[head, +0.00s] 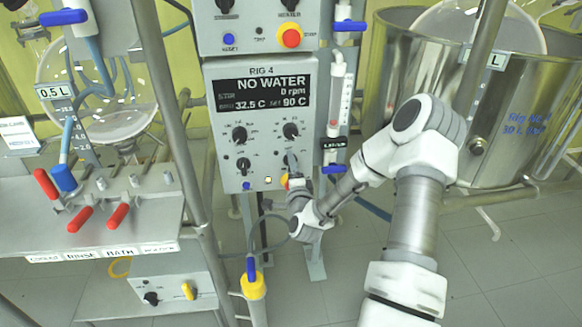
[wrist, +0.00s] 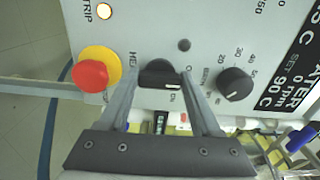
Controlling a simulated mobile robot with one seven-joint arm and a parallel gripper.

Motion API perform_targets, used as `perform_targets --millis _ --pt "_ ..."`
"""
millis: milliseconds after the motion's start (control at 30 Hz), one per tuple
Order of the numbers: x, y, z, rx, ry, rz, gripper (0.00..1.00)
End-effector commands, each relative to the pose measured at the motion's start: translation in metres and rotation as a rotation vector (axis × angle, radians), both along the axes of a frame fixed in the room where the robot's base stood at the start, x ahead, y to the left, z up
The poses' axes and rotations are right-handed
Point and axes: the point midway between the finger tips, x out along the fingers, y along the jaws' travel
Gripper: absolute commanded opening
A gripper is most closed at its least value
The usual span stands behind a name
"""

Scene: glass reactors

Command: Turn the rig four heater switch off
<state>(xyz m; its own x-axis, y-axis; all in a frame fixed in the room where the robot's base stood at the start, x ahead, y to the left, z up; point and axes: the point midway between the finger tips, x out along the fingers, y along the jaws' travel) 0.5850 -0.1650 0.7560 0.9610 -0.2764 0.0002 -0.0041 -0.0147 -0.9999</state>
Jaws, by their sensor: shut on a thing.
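The rig four control box (head: 228,172) is in the middle of the head view. Its display (head: 262,92) reads NO WATER, 0 rpm, 32.5 C, set 90 C. My gripper (head: 291,163) is at the lower right of its face and hides part of it. In the wrist view, the heater switch (wrist: 157,74) is a black knob beside partly hidden lettering starting "HEA". A pale mark shows on its edge near lettering that looks like "ON". My gripper (wrist: 160,80) is shut on this knob, one finger on each side.
A red and yellow stop button (wrist: 90,74) is close beside one finger. A black dial (wrist: 235,83) is near the other finger. A flow tube (head: 338,100) stands right of the box, and a steel vessel (head: 420,80) behind my arm.

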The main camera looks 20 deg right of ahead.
Motion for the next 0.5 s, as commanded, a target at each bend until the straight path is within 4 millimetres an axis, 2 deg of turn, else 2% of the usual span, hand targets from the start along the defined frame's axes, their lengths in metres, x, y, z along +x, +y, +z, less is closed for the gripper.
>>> perform_targets --millis 133,167,300,333,500 --pt "-0.0006 -0.0004 -0.0007 -0.002 0.003 -0.001 0.09" --pt "-0.0006 -0.0004 -0.0007 -0.002 0.003 -0.001 0.67" --pt "-0.0005 -0.0003 -0.0006 -0.001 0.002 0.000 0.92" --pt "-0.0005 -0.0003 -0.0006 0.000 0.002 0.000 0.95" --pt "-0.0002 -0.0001 -0.0003 0.000 0.001 0.000 0.95"
